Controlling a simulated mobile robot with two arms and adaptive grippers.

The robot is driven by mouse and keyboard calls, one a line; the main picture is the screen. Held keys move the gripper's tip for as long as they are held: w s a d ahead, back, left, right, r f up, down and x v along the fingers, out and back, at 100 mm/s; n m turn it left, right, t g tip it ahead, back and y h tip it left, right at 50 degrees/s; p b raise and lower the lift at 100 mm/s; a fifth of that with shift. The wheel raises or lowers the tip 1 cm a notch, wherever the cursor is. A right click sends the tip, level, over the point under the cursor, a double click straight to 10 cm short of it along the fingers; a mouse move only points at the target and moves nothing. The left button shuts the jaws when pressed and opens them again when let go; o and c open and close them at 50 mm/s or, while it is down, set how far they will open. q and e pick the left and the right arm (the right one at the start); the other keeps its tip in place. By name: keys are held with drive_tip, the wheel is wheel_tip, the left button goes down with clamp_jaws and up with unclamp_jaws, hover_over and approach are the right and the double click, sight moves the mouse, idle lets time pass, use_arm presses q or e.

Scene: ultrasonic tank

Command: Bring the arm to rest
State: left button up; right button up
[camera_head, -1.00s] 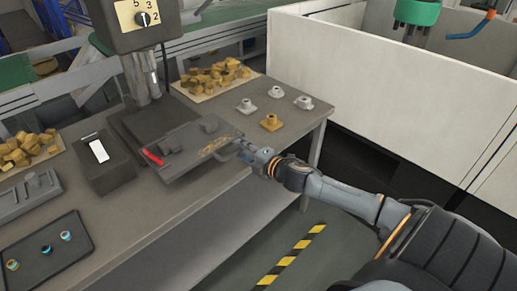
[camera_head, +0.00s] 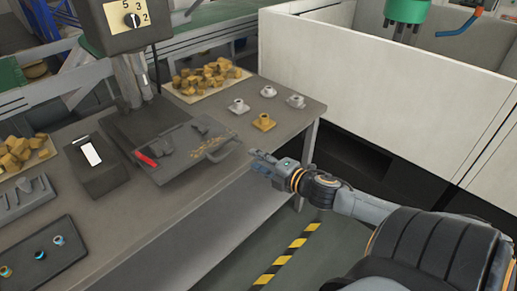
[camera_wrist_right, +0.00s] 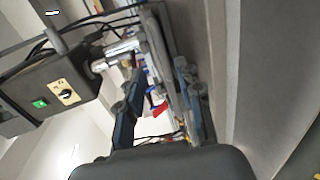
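My right arm reaches in from the lower right in the head view. Its gripper (camera_head: 262,162) hangs in the air off the front edge of the workbench (camera_head: 190,212), apart from the dark machine plate (camera_head: 178,172). In the right wrist view the two fingers of the gripper (camera_wrist_right: 158,74) stand apart with nothing held between them. My left gripper is in neither view.
On the bench, the drill-like machine (camera_head: 124,35) has a plate with a red piece (camera_head: 146,160). A white partition (camera_head: 400,85) stands right. The floor in front is clear.

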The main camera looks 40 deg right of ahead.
idle(0.4)
drive_tip(key=s+d+f+m+g+h, duration=0.2)
drive_tip(key=d+f+m, duration=0.1)
drive_tip(key=f, duration=0.6)
drive_tip(key=s+d+f+m+g+h, duration=0.1)
drive_tip(key=s+d+f+m, duration=0.2)
drive_tip(key=f, duration=0.6)
drive_tip(key=s+a+f+m+g, duration=0.1)
drive_tip(key=s+f+m+g, duration=0.1)
drive_tip(key=s+f, duration=0.45)
drive_tip(key=s+f+m+g, duration=0.2)
drive_tip(key=s+f+m, duration=0.1)
drive_tip(key=f, duration=0.7)
drive_tip(key=s+a+f+m+g+y, duration=0.1)
drive_tip(key=s+a+f+m+g, duration=0.1)
drive_tip(key=s+a+f, duration=0.8)
drive_tip(key=s+a+f+m+g+y, duration=0.1)
drive_tip(key=s+a+f+m+g, duration=0.2)
drive_tip(key=s+a+f, duration=0.6)
drive_tip(key=s+a+g, duration=0.2)
drive_tip(key=s, duration=0.5)
drive_tip(key=shift+s+a+f+m+g, duration=0.25)
drive_tip(key=shift+s+f+m+g, duration=0.05)
drive_tip(key=shift+s+f, duration=0.1)
